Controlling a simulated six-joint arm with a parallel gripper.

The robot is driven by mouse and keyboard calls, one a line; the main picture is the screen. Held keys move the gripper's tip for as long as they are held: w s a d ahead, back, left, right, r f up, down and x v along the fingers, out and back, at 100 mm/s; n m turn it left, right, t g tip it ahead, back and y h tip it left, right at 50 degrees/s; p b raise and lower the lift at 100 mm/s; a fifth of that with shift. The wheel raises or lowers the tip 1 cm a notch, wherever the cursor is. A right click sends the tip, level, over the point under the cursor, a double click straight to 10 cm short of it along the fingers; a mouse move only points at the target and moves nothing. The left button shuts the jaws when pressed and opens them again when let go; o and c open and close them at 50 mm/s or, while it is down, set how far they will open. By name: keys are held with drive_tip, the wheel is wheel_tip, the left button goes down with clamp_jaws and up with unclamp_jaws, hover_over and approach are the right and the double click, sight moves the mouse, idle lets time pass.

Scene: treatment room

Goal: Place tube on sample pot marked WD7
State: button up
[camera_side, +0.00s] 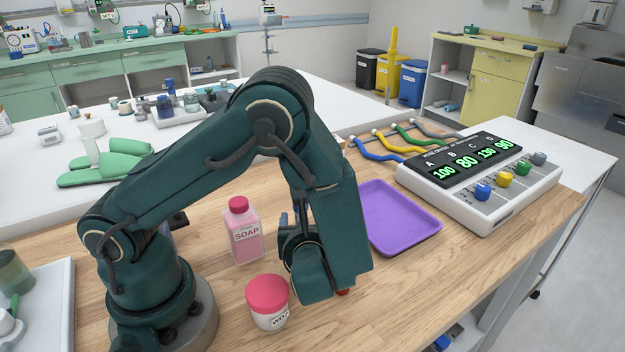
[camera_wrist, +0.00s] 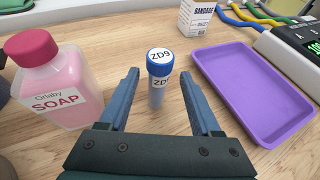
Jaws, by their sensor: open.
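A clear tube (camera_wrist: 157,96) with a blue cap stands upright on the wooden table in the wrist view. Its cap and side are marked ZD9. My gripper (camera_wrist: 159,74) is open, with one blue finger on each side of the tube and visible gaps between. The sample pot (camera_side: 268,310) is white with a pink-red lid, in front of my arm in the side view. Its label reads WD, with the last character hard to read. The pot is out of the wrist view. In the side view my arm hides the tube.
A pink soap bottle (camera_side: 243,232) stands left of my gripper; it also shows in the wrist view (camera_wrist: 58,85). A purple tray (camera_side: 397,218) lies to the right. A display box (camera_side: 480,180) with coloured knobs and cables is beyond it. A bandage box (camera_wrist: 197,18) stands behind.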

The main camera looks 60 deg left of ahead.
drive_tip(key=x, duration=0.4)
drive_tip(key=shift+s+a+f, duration=0.1)
drive_tip(key=shift+a, duration=0.1)
clamp_jaws()
